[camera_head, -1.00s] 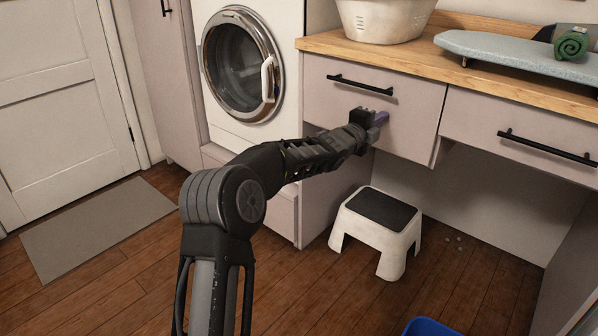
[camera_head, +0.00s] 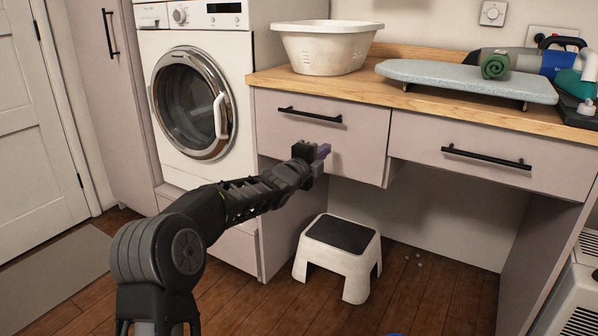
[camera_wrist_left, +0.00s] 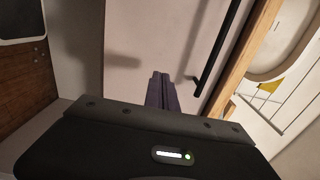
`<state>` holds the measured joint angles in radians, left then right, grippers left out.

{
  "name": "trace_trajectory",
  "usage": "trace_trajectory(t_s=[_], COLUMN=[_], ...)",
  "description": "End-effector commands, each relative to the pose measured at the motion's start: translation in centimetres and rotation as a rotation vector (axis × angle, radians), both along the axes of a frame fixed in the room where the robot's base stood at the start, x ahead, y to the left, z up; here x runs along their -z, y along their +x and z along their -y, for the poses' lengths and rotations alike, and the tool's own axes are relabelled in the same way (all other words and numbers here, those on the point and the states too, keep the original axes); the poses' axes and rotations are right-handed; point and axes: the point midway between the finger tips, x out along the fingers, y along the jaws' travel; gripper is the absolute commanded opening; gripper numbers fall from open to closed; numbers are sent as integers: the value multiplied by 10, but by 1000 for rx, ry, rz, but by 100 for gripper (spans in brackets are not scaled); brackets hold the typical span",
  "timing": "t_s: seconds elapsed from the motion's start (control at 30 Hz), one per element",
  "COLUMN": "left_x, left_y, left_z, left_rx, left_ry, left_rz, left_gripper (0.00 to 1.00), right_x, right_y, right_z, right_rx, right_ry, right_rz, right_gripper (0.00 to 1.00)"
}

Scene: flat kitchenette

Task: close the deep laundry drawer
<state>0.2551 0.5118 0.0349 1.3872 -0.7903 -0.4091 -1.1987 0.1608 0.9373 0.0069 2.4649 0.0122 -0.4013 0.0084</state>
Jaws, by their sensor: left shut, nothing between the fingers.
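The deep laundry drawer appears to be the left drawer front (camera_head: 345,150) under the counter, pale with a black bar handle (camera_head: 310,115). Its front sits close beneath the counter edge; I see no clear gap, but cannot tell whether it is fully flush. My left gripper (camera_head: 323,151) is shut and empty. Its purple fingertips are at the front, below and a little right of the handle. In the wrist view the shut fingers (camera_wrist_left: 161,86) point at the pale front (camera_wrist_left: 140,40), beside the handle (camera_wrist_left: 215,55). Contact cannot be told. My right gripper is not in view.
A white step stool (camera_head: 346,280) stands on the floor below. A washing machine (camera_head: 165,120) is at the left. The counter (camera_head: 350,90) carries a white basket (camera_head: 325,50) and an ironing board (camera_head: 465,82). Another drawer (camera_head: 480,160) is at the right.

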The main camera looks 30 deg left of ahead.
Motion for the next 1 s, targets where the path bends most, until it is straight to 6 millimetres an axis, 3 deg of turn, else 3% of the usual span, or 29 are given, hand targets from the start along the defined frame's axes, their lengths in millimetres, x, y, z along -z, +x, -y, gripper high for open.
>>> trace_trajectory(t_s=[0.5,1.0], left_x=[0,1], left_y=[-83,-89], left_z=[-6,-6], left_rx=[-1,0], left_ry=[-1,-1], left_rz=[-3,-2], left_gripper=[0,0], right_x=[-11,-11], right_y=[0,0], right_z=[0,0], right_rx=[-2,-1], right_ry=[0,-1], right_rz=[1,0], right_gripper=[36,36])
